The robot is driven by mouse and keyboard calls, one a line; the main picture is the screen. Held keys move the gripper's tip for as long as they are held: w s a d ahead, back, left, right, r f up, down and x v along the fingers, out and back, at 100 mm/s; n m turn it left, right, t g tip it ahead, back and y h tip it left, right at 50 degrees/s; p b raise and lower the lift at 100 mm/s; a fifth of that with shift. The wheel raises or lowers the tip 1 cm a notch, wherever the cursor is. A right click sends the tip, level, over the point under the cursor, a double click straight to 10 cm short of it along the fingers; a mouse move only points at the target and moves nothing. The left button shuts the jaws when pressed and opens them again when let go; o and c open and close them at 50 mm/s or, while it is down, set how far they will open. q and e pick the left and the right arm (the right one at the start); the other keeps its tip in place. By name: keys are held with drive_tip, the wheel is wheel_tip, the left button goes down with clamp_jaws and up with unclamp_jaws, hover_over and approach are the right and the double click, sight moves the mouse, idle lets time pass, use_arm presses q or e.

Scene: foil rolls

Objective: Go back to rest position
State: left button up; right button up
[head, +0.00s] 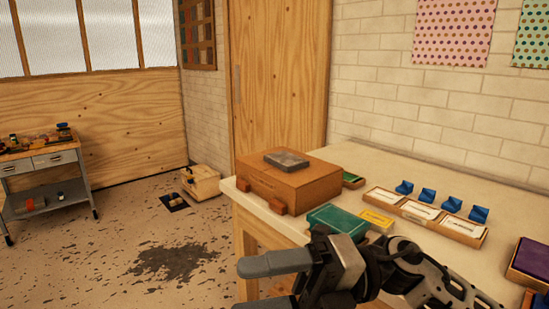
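My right gripper (248,287) is in the lower middle of the head view, with its arm coming in from the lower right. Its two dark grey fingers point left and stand apart with a gap between them, and I see nothing held there. The lower finger is partly cut off by the picture's bottom edge. The gripper is in front of the near left edge of the pale table (420,180). My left gripper is not in view. No foil roll can be made out.
On the table are a brown case (290,183) with a grey block (287,160) on top, a green box (338,220), a yellow box (377,221), wooden trays (425,215) with blue pieces, and a purple item (532,259). A grey cart (46,180) stands left. Floor between is mostly clear.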

drive_tip(key=w+d+f+m+t+h, duration=0.4)
drive_tip(key=f+m+t, duration=0.3)
drive_tip(key=m+t, duration=0.7)
drive_tip(key=w+d+f+m+t+h, duration=0.35)
drive_tip(key=f+m+t, duration=0.45)
drive_tip(key=m, duration=0.9)
drive_tip(key=s+d+f+m+g+h, duration=0.3)
drive_tip(key=s+f, duration=0.3)
drive_tip(key=f, duration=0.3)
drive_tip(key=s+d+f+m+g+h, duration=0.2)
drive_tip(key=s+d+f+m+h, duration=0.2)
drive_tip(key=f, duration=0.5)
drive_tip(key=s+d+m, duration=0.1)
drive_tip(key=s+m, duration=0.1)
drive_tip(key=shift+s+f+g+h, duration=0.3)
drive_tip(key=shift+s+g+h, duration=0.05)
drive_tip(key=shift+g, duration=0.05)
